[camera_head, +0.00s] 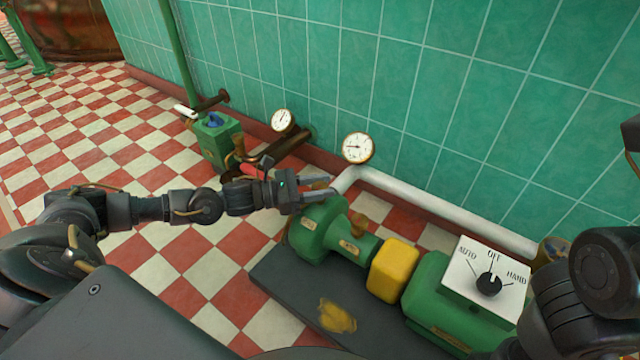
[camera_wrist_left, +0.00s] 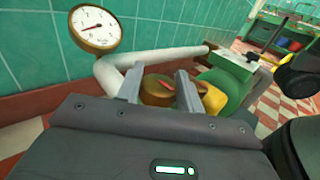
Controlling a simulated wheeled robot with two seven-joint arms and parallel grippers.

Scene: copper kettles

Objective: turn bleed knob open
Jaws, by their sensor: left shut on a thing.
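The bleed knob (camera_wrist_left: 158,91) is a round brass knob with a red mark on top, in the middle of the left wrist view. My left gripper (camera_wrist_left: 165,88) is shut on it, one finger on each side. In the head view my left gripper (camera_head: 318,189) reaches in from the left over the green pump (camera_head: 318,228). The fingers largely hide the knob there. Part of my right arm shows at the right edge, but its gripper is out of view.
A white pipe (camera_head: 450,208) runs along the green tiled wall behind the pump. Two dial gauges stand close by, the nearer one (camera_head: 358,147) just behind the gripper. A yellow coupling guard (camera_head: 394,270) and a selector box (camera_head: 486,278) set to OFF lie to the right.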

